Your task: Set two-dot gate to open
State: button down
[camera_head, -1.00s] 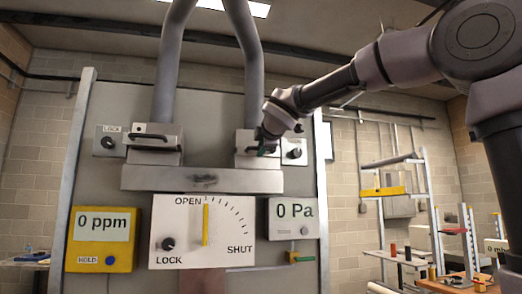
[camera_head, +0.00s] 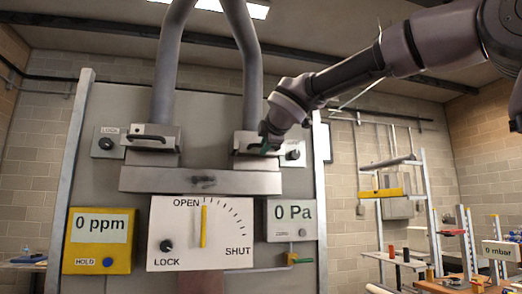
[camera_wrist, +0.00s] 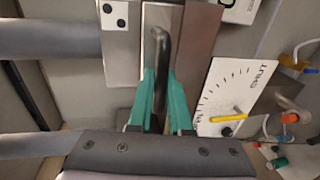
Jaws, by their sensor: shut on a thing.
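The two-dot gate (camera_head: 247,159) is the right one of two grey metal gate boxes below the pipes. Its white two-dot tag (camera_wrist: 115,15) shows in the wrist view. My gripper (camera_wrist: 161,78) has green fingers on both sides of the gate's black bar handle (camera_wrist: 160,45) and is shut on it. In the head view my gripper (camera_head: 260,146) reaches the gate from the right and hides much of its front. Below, a white dial plate (camera_head: 221,250) reads OPEN to SHUT, and its yellow pointer (camera_head: 203,226) stands upright near OPEN.
The left gate's handle (camera_head: 147,138) is free. A black knob (camera_head: 292,154) sits close right of my gripper. A yellow 0 ppm meter (camera_head: 98,240) and a grey 0 Pa meter (camera_head: 292,218) flank the dial. A post edges the panel on each side.

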jog(key=shift+s+d, duration=0.1)
jog(key=shift+s, duration=0.1)
jog(key=c, duration=0.8)
grip_release()
jog(key=shift+c, duration=0.2)
jog(key=v, duration=1)
jog(key=shift+s, duration=0.35)
jog(key=shift+d, duration=0.2)
